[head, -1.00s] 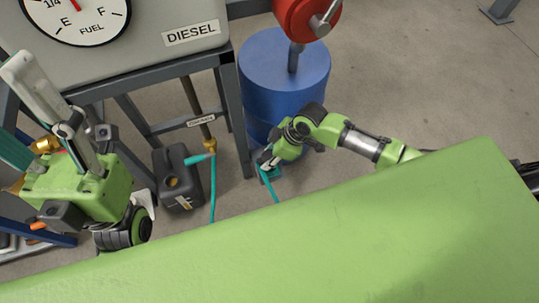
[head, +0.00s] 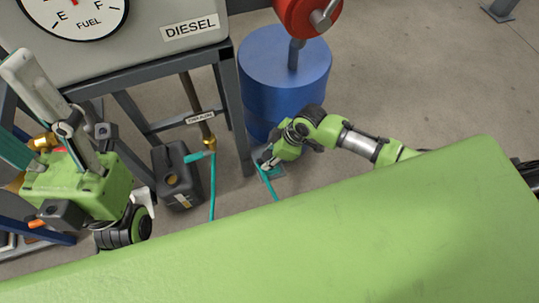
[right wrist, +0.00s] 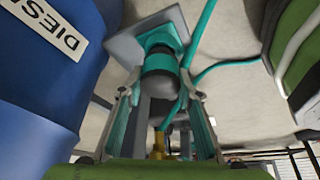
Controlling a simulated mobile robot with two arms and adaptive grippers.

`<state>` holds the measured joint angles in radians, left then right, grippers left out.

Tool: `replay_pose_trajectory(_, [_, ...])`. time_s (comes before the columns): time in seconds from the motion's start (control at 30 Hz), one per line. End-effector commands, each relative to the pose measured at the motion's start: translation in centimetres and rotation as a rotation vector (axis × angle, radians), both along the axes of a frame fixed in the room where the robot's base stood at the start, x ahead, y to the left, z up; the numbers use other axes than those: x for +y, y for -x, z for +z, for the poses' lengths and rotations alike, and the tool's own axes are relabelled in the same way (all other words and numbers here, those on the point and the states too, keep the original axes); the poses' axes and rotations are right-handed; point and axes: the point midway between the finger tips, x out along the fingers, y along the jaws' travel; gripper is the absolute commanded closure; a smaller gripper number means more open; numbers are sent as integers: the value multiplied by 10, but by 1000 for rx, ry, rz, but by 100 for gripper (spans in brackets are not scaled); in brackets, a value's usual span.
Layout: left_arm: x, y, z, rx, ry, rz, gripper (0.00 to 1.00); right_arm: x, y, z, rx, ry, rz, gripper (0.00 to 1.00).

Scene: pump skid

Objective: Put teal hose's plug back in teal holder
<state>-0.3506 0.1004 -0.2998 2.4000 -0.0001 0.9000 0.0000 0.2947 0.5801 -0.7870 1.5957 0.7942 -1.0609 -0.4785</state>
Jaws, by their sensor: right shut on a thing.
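My right gripper (head: 266,165) reaches down near the floor beside the blue drum. In the right wrist view its two fingers (right wrist: 160,105) are on either side of the dark-ended teal plug (right wrist: 160,84), shut on it. The teal holder (right wrist: 176,25) is a square teal piece on a grey plate, directly beyond the plug and in line with it. I cannot tell whether the plug is seated or just short of it. The teal hose (head: 271,186) runs down from the gripper behind my green body. My left gripper (head: 45,95) is raised at the left; its jaw opening is unclear.
The blue drum (head: 285,70) stands close to my right arm. The grey stand (head: 232,115) with the DIESEL tank (head: 150,40) and brass drain valve (head: 209,142) is left of the gripper. A black jerrycan (head: 178,180) is on the floor. Open floor lies at right.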

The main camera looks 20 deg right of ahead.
Motion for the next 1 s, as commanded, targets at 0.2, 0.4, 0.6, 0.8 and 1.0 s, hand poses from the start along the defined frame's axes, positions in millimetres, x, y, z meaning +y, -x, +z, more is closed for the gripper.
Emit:
replay_pose_trajectory(0.2, [0,0,-2,0,0,0,48,0,0,-5,0,0,0,98])
replay_pose_trajectory(0.4, [0,0,-4,0,0,0,48,0,0,-9,0,0,-1,98])
replay_pose_trajectory(0.6, [0,0,-6,0,0,0,48,0,0,-13,1,1,-1,98])
replay_pose_trajectory(0.8, [0,0,-7,-1,0,0,48,0,0,-16,0,0,0,98])
replay_pose_trajectory(1.0, [0,0,-7,-1,0,0,48,0,0,-16,0,0,0,63])
